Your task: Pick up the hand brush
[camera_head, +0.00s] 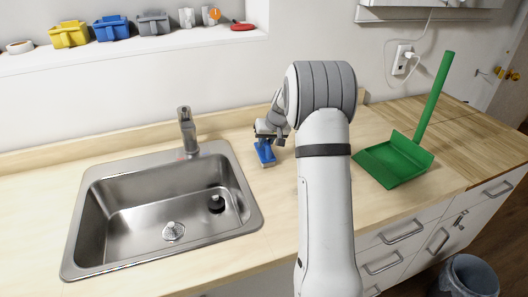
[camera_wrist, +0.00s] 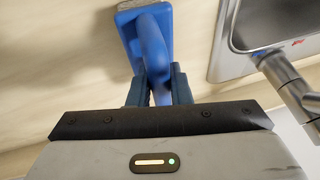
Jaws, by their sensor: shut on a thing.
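The hand brush (camera_head: 265,154) is blue and lies at the back of the wooden counter, just right of the sink. In the wrist view the blue brush (camera_wrist: 150,45) extends away from my gripper (camera_wrist: 157,88), with a greyish edge at its far end. My gripper (camera_head: 270,136) is shut on the brush, with one dark finger on each side of its blue handle. In the head view my arm partly covers the area. I cannot tell whether the brush touches the counter.
A steel sink (camera_head: 92,205) with a faucet (camera_head: 187,132) is left of the brush. A green dustpan (camera_head: 395,160) with an upright handle stands on the right of the counter. A shelf (camera_head: 130,46) above holds several bins. A dark round stopper (camera_head: 216,203) lies in the sink.

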